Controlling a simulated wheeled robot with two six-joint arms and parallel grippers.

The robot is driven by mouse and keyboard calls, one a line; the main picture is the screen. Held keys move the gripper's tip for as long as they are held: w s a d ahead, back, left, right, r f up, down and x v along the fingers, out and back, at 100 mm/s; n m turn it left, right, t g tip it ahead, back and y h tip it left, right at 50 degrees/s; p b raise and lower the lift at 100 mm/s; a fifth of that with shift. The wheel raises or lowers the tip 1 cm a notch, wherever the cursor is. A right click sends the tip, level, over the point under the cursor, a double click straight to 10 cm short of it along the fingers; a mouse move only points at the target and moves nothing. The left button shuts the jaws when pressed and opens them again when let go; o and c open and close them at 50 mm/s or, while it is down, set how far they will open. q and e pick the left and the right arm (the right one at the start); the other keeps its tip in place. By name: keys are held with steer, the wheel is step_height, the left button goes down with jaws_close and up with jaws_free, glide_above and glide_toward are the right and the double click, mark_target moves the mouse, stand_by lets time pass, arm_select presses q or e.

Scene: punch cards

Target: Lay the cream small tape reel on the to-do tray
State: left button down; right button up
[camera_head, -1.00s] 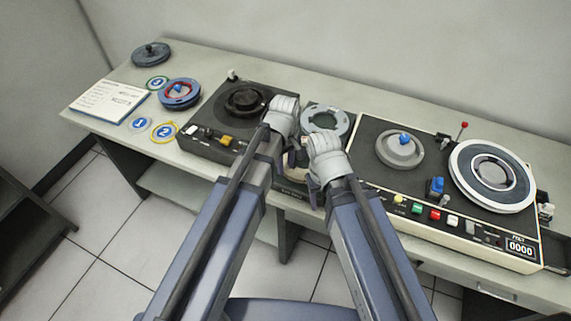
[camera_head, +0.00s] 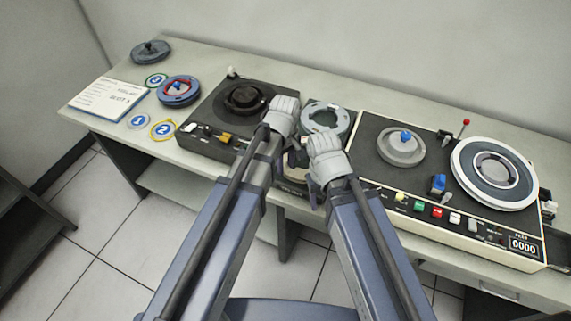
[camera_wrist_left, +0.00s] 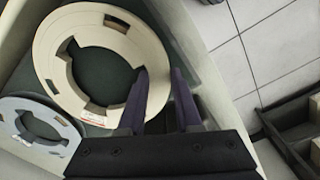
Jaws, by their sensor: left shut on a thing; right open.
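The cream small tape reel (camera_wrist_left: 108,62) lies nearly flat in the left wrist view, over a dark-floored, pale-walled tray (camera_wrist_left: 182,48). My left gripper (camera_wrist_left: 160,95) is shut on the reel's rim, one finger over its ring and one outside. I cannot tell whether the reel touches the tray floor. In the head view the reel (camera_head: 297,160) is mostly hidden between my two hands. My right gripper (camera_head: 317,185) is open and close beside the left one; its fingers are largely hidden. No label that I can read names the tray.
A grey reel (camera_head: 327,117) lies right behind the cream one, close beside it. A dark tape deck (camera_head: 225,112) stands left and a larger cream-edged deck (camera_head: 400,175) right, leaving a narrow gap. A blue-and-red reel (camera_head: 179,90) and numbered rings lie further left.

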arm_select(q)
steer(key=shift+f+b, duration=0.55)
steer(key=shift+b, duration=0.05)
arm_select(e)
steer(key=shift+f, duration=0.6)
arm_select(q)
steer(key=c, duration=0.5)
jaws_free()
steer(key=c, duration=0.4)
steer(key=shift+o, duration=0.2)
steer(key=shift+r, duration=0.1)
arm_select(e)
steer(key=shift+r, duration=0.1)
arm_select(q)
step_height(320, 180, up, 9)
steer(key=p, duration=0.9)
arm_select(e)
step_height(320, 180, up, 9)
